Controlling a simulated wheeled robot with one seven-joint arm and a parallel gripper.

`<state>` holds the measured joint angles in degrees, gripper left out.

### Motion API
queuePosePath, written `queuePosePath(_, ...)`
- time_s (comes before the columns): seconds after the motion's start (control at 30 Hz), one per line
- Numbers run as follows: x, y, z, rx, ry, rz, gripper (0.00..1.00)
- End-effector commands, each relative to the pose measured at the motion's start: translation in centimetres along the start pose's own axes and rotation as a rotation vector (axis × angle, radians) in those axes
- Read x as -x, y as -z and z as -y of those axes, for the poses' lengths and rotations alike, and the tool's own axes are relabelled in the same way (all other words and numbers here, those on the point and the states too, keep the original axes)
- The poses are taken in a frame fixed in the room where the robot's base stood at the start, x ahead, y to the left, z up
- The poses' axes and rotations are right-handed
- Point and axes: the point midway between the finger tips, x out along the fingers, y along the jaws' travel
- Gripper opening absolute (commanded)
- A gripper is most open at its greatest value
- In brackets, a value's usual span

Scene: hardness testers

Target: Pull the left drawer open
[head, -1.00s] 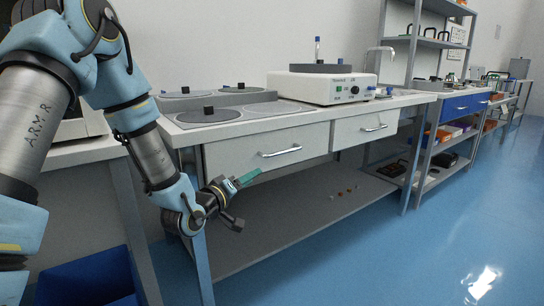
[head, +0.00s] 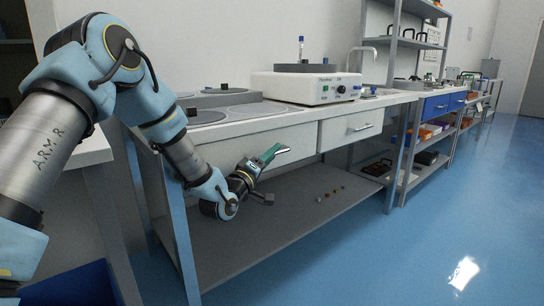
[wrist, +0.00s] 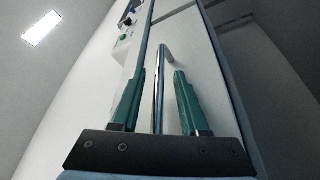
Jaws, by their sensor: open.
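The left drawer (head: 296,141) has a pale front under the worktop, and it looks shut. Its metal bar handle shows in the wrist view (wrist: 159,90), running lengthwise between the two green fingers. My gripper (head: 273,154) is at the drawer front in the head view and hides most of the handle there; only its right end (head: 284,149) shows. In the wrist view my gripper (wrist: 156,100) is open, one finger on each side of the bar, with a gap visible on both sides. The right drawer (head: 350,129) is shut beside it.
The worktop (head: 250,116) above carries a white machine (head: 305,88) and round grey discs. A grey lower shelf (head: 270,225) lies below the drawers with a few small items. A table leg (head: 178,235) stands close to my arm. Blue floor (head: 400,250) in front is clear.

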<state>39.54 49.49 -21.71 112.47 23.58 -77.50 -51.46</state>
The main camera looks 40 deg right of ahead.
Motion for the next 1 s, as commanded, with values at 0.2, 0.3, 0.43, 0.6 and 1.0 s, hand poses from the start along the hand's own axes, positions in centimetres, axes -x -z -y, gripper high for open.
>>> queuePosePath(0.2,-0.62,-0.02,0.01,0.000,0.001,0.001,0.45)
queuePosePath(0.3,-0.60,-0.01,0.01,0.000,0.001,0.001,0.45)
queuePosePath(0.43,-0.59,0.00,0.01,0.000,0.001,0.001,0.37)
queuePosePath(0.6,-0.58,0.00,0.01,0.000,0.001,0.000,0.18)
queuePosePath(1.0,-0.57,0.01,0.02,0.000,0.001,0.000,0.00)
